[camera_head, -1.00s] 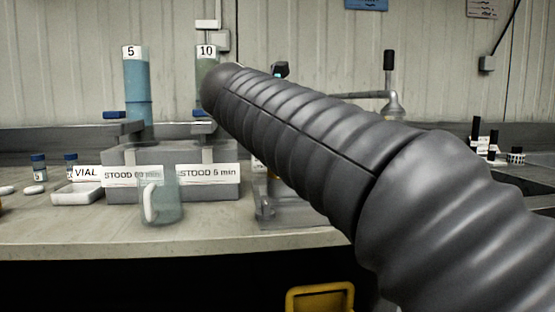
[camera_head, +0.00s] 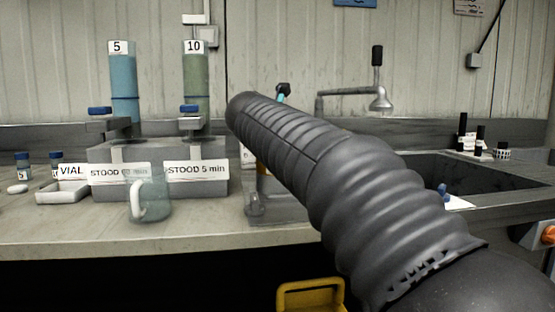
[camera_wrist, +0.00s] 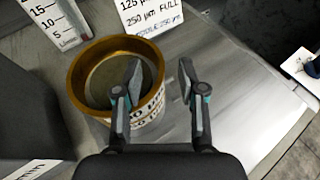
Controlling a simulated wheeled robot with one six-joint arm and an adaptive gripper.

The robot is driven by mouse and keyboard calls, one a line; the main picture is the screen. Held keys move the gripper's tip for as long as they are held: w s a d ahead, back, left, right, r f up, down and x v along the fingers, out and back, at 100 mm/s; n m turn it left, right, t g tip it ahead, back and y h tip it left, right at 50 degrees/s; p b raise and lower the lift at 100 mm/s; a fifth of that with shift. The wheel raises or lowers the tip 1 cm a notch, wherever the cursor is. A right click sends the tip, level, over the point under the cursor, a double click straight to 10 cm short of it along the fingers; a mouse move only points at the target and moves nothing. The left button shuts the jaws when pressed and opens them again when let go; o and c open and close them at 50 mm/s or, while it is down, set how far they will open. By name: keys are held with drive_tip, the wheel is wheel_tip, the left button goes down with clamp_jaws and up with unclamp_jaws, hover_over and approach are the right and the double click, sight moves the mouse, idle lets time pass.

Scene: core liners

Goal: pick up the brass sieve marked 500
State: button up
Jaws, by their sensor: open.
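A round brass sieve (camera_wrist: 76,92) with a gold rim and a white label band shows in the wrist view, left of centre. Its label is partly covered by my left finger, and I cannot read the full number. My gripper (camera_wrist: 160,78) is open and empty. Its left finger overlaps the sieve's opening and its right finger is just outside the right rim, so the right wall lies between them in the picture. I cannot tell whether the fingertips are below the rim. In the head view my arm hides the gripper and most of that spot.
Behind the sieve stands a white card (camera_wrist: 152,18) with micron sizes, beside a graduated scale (camera_wrist: 56,20). Bare bench lies right of the sieve. In the head view a glass mug (camera_head: 150,200), a white vial tray (camera_head: 62,192) and tall cylinders (camera_head: 122,80) stand left; a dark sink (camera_head: 485,182) is right.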

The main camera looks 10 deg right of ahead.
drive_tip(key=x, duration=0.3)
drive_tip(key=shift+a+f, duration=0.1)
drive_tip(key=shift+f, duration=0.05)
clamp_jaws()
